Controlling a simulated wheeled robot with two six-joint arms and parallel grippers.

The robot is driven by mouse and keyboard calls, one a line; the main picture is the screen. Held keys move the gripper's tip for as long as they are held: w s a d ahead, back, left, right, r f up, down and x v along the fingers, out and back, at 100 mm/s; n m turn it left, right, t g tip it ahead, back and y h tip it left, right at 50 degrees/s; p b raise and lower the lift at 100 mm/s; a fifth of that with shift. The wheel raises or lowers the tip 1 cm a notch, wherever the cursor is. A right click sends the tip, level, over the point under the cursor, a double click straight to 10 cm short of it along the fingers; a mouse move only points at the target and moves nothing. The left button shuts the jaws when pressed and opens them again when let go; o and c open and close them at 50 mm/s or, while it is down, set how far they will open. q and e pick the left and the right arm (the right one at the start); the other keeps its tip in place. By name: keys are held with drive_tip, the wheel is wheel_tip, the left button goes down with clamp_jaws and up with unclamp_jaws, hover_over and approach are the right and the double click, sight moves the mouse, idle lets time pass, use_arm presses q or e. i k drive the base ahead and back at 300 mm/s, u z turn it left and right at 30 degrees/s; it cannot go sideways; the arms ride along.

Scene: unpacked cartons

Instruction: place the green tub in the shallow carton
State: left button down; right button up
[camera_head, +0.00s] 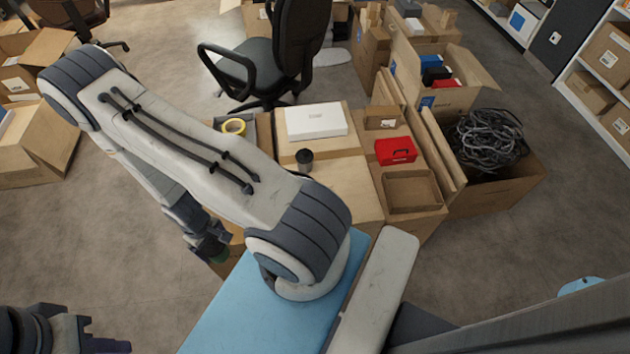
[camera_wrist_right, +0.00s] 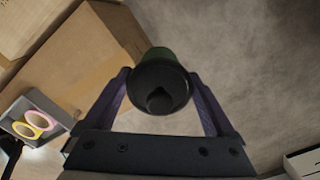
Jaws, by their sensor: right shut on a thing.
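My right gripper (camera_head: 213,248) is shut on the green tub (camera_head: 219,257), beside the near left edge of the cartons in the head view. The arm partly hides it. In the right wrist view the tub shows a dark round end and a green side (camera_wrist_right: 158,56) between the two purple fingers. A shallow open carton (camera_head: 412,208) stands on the right part of the carton group; it looks empty. My left gripper (camera_head: 100,345) is at the bottom left corner, cut by the frame edge; its opening is not clear.
A red case (camera_head: 396,150), a white box (camera_head: 316,121) and a dark cup (camera_head: 304,158) stand on the cartons. A grey tray with tape rolls (camera_wrist_right: 36,122) is at the left in the wrist view. A carton of cables (camera_head: 510,185) is at right.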

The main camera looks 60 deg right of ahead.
sight(411, 194)
drive_tip(key=u, duration=1.6)
drive_tip(key=k, duration=1.9)
drive_tip(key=z, duration=2.2)
